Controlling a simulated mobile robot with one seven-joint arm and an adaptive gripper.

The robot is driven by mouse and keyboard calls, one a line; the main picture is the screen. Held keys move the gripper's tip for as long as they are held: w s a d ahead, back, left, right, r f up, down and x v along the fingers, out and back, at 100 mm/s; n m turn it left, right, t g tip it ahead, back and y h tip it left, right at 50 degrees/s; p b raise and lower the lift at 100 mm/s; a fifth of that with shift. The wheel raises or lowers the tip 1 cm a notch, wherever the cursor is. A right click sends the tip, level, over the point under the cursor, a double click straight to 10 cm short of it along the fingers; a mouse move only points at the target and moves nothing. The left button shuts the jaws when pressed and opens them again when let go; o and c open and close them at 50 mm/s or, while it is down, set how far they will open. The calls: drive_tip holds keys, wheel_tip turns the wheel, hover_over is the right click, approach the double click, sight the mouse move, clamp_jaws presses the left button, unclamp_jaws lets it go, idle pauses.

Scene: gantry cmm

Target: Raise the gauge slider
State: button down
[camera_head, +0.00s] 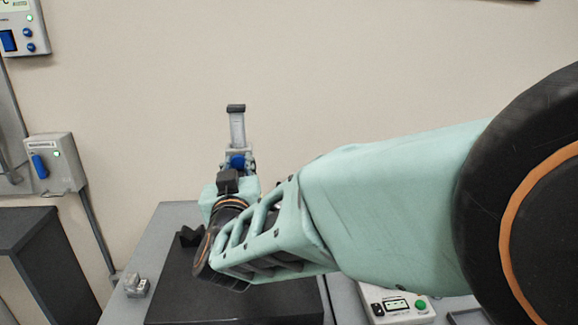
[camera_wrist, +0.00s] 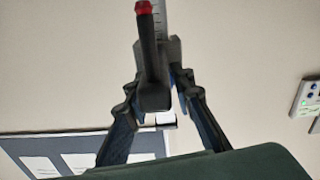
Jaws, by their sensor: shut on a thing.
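The height gauge stands on the dark plate in the head view, with a pale upright column (camera_head: 237,128) and a black cap on top. Its slider (camera_head: 237,160), with a blue part, sits low on the visible column. My gripper (camera_head: 240,168) is at the slider, partly hidden by my own wrist. In the wrist view, my gripper (camera_wrist: 160,78) has a finger on each side of the grey slider (camera_wrist: 174,50) and is shut on it. A dark arm with a red tip (camera_wrist: 143,8) extends in front of the slider. The graduated column (camera_wrist: 160,15) rises behind; the gauge's base is hidden.
The dark plate (camera_head: 190,295) lies on a grey table, with a black V-shaped block (camera_head: 189,236) and small metal blocks (camera_head: 137,286) at left. A control box (camera_head: 397,303) is at lower right. A wall switch box (camera_head: 55,163) is at left. Space above the gauge is clear.

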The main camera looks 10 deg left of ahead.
drive_tip(key=c, duration=1.7)
unclamp_jaws()
drive_tip(key=shift+o, duration=0.2)
drive_tip(key=shift+f, duration=0.2)
